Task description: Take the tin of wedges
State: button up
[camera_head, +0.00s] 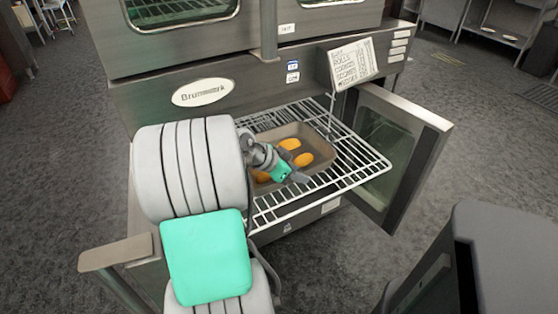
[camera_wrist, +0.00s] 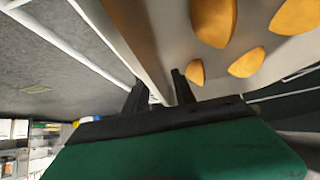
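The baking tin (camera_head: 322,146) is brown-grey and rectangular, with several orange wedges (camera_head: 303,160) lying in it. It rests on the pulled-out wire rack in the head view. My gripper (camera_head: 300,177) is low at the tin's near side, partly covering it. In the wrist view, the tin's brown wall (camera_wrist: 137,30) runs down between my two dark fingers (camera_wrist: 156,92), and wedges (camera_wrist: 213,20) show on the right. The fingers stand apart, one on either side of the wall; firm contact does not show. My arm hides the left part of the tin.
The wire rack (camera_head: 357,168) juts out of the steel oven (camera_head: 150,100). The open oven door (camera_head: 405,150) stands to its right. A label card (camera_head: 353,62) hangs above the tin. A dark grey object (camera_head: 500,250) stands at lower right. Bare floor lies beyond the door.

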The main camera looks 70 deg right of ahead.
grip_shut()
dwell(1.4)
jog(key=shift+r, duration=0.1)
